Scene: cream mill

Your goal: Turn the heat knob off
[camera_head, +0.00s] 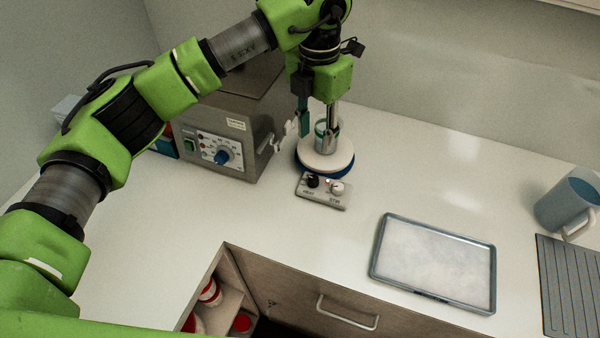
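A small grey control box (323,191) lies on the counter in front of a round stirrer plate. Its black knob (312,181) is marked HEAT and its white knob (337,188) is marked STIR. The knob pointers are too small to read. My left gripper (305,135) hangs down behind the box, at the round plate (325,162), apart from both knobs. A clear beaker (322,143) stands on the plate, partly hidden by the gripper. I cannot tell whether the fingers are open or touch the beaker. My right gripper is out of view.
A grey bath unit (210,155) with a blue dial stands to the left, close to my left gripper. A metal tray (379,262) lies to the right, with a blue mug (567,203) beyond. An open cabinet (226,290) is below.

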